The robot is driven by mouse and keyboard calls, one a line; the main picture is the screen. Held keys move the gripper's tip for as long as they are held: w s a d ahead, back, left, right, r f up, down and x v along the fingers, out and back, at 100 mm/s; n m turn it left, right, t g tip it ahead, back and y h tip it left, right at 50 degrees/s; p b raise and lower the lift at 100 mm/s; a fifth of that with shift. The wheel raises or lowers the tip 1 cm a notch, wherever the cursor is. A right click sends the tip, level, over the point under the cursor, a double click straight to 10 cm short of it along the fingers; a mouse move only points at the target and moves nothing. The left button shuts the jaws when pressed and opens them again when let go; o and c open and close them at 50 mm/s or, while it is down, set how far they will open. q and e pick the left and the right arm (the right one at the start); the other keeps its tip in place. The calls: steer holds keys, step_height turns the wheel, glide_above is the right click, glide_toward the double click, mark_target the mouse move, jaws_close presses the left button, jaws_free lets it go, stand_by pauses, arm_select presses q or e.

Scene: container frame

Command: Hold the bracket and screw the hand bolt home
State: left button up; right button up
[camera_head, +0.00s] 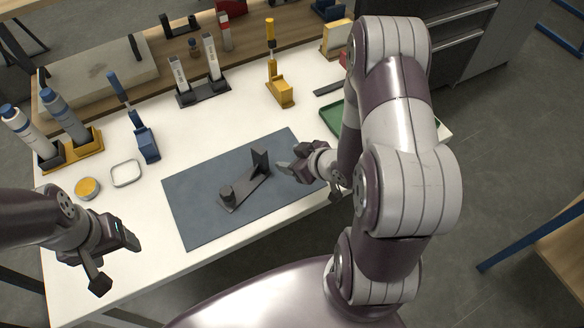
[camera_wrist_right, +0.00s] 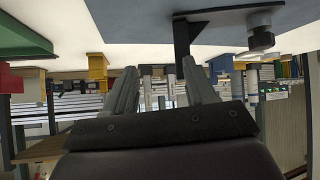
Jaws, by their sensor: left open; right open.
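The dark bracket (camera_head: 247,187) lies on the blue-grey mat (camera_head: 190,196), with an upright plate at its right end. The dark hand bolt (camera_head: 227,193) stands at its left end; whether it is seated cannot be told. My right gripper (camera_head: 284,167) is open and empty, just right of the upright plate. In the right wrist view my right gripper (camera_wrist_right: 160,80) has its fingers apart, with the bracket (camera_wrist_right: 183,50) and the bolt (camera_wrist_right: 261,38) beyond them, upside down. My left gripper (camera_head: 115,262) is open and empty at the table's front left, away from the bracket.
A yellow-capped tin (camera_head: 87,188) and a clear-centred square dish (camera_head: 126,173) lie left of the mat. A blue tool in a stand (camera_head: 146,143), bottles in a yellow holder (camera_head: 84,147) and a yellow tool stand (camera_head: 280,92) are behind. A green tray (camera_head: 333,117) is partly hidden by my right arm.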

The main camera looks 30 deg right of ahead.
steer(key=s+a+r+m+g+h, duration=0.3)
steer(key=s+a+r+m+g, duration=0.1)
steer(key=s+r+g, duration=0.4)
step_height(320, 180, up, 3)
steer(key=shift+s+a+f+m, duration=0.2)
steer(key=shift+s+m, duration=0.1)
steer(key=shift+s, duration=0.6)
